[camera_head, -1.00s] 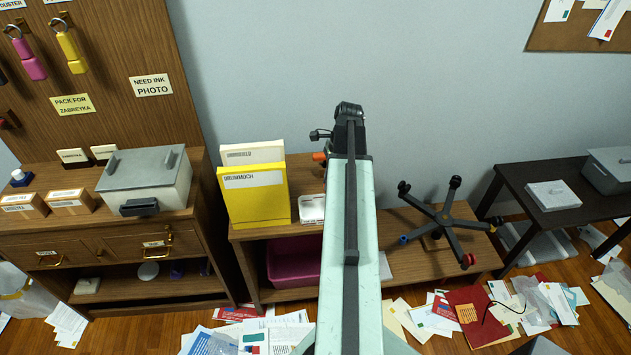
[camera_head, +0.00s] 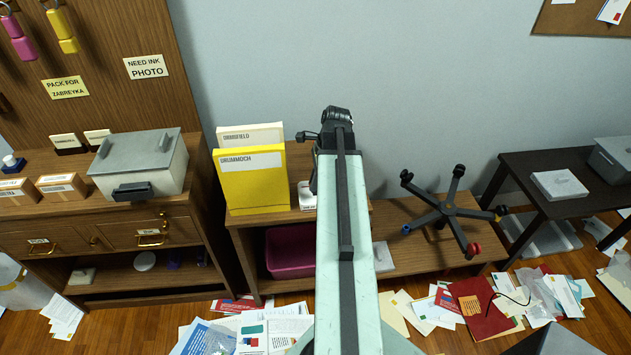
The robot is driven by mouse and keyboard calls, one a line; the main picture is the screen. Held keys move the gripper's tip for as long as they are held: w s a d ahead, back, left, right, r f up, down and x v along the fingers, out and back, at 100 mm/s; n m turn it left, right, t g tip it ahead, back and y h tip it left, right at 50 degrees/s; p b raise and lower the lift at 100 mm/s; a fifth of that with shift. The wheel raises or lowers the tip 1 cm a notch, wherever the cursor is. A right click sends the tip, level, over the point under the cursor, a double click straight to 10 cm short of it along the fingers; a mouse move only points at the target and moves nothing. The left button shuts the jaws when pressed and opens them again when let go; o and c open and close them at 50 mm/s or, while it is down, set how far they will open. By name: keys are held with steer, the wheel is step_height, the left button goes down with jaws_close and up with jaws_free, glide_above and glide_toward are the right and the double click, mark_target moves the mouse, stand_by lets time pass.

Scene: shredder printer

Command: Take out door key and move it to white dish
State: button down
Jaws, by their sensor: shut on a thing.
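My arm runs up the middle of the head view and hides what lies behind it. My gripper's fingers do not show; only a dark part of my arm shows at its left edge. I cannot see the door key. A white item (camera_head: 306,196), possibly the white dish, sits on the low wooden bench, right of the yellow folder and partly hidden by my arm.
The yellow folder (camera_head: 252,182) stands on the low bench (camera_head: 392,210), with a pink bin (camera_head: 290,252) below. A grey-lidded box (camera_head: 140,165) is on the left cabinet. An upturned chair base (camera_head: 447,210) lies on the bench's right. Papers litter the floor.

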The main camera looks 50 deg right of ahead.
steer(key=shift+f, duration=0.5)
steer(key=shift+f+b, duration=0.45)
steer(key=shift+b, duration=0.1)
steer(key=c, duration=1.5)
jaws_free()
steer(key=shift+o, duration=0.2)
steer(key=shift+r, duration=0.15)
steer(key=a+p+v, duration=0.1)
steer(key=p+v, duration=1.2)
steer(key=shift+w+r+p, duration=0.3)
steer(key=shift+w+r, duration=0.05)
